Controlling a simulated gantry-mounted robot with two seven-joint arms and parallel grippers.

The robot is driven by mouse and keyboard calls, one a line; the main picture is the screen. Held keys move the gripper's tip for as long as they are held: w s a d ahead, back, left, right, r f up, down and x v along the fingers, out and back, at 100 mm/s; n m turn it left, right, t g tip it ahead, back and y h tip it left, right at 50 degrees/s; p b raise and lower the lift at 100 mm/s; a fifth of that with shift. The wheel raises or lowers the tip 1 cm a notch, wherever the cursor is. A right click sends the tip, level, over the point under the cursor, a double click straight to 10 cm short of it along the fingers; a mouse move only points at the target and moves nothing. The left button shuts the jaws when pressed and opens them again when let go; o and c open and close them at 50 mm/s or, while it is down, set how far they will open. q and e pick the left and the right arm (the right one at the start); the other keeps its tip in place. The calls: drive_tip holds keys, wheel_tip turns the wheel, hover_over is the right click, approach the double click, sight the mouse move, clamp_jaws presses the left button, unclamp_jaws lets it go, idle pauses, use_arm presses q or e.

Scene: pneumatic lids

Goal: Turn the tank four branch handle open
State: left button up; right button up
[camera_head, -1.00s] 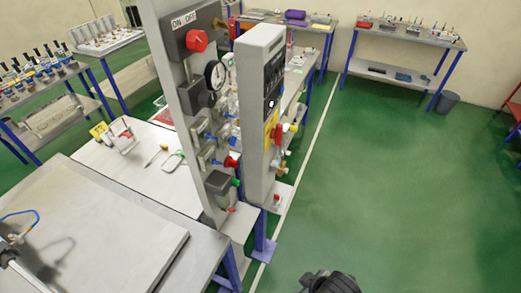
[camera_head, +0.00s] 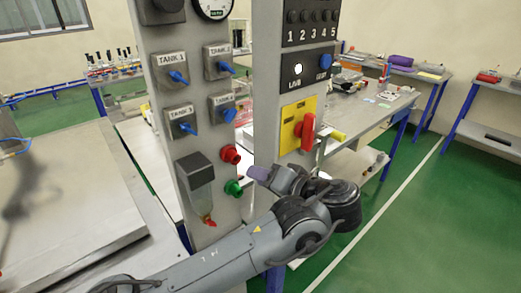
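The tank four branch handle (camera_head: 228,114) is a blue lever on a grey square plate, lower right of the group of tank valves on the grey panel (camera_head: 160,130). The lever points down and to the right. Its label is partly legible. My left arm comes in from the lower left and bends back at the right. Its end, my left gripper (camera_head: 262,174), sits below and right of the handle, apart from it, near the green knob. The fingers are too small and turned to tell open or shut. My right gripper is not in view.
Other blue handles are tank one (camera_head: 178,77), tank two (camera_head: 226,67) and tank three (camera_head: 187,128). Red (camera_head: 230,154) and green (camera_head: 233,188) knobs sit below. A second panel with a red handle (camera_head: 307,132) on a yellow plate stands close on the right.

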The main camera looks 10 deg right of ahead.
use_arm(q)
wheel_tip(320, 180, up, 6)
drive_tip(key=s+d+t+b, duration=0.1)
drive_tip(key=t+b, duration=0.1)
drive_tip(key=b, duration=0.1)
use_arm(e)
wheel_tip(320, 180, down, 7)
drive_tip(key=b, duration=0.2)
use_arm(q)
drive_tip(key=n+t+y+p, duration=0.1)
drive_tip(key=p, duration=1.3)
approach(234, 116)
drive_tip(key=x, duration=0.7)
drive_tip(key=shift+w+a+f, duration=0.1)
drive_tip(key=shift+x, duration=0.95)
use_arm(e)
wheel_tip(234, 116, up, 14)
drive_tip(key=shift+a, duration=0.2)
use_arm(q)
clamp_jaws()
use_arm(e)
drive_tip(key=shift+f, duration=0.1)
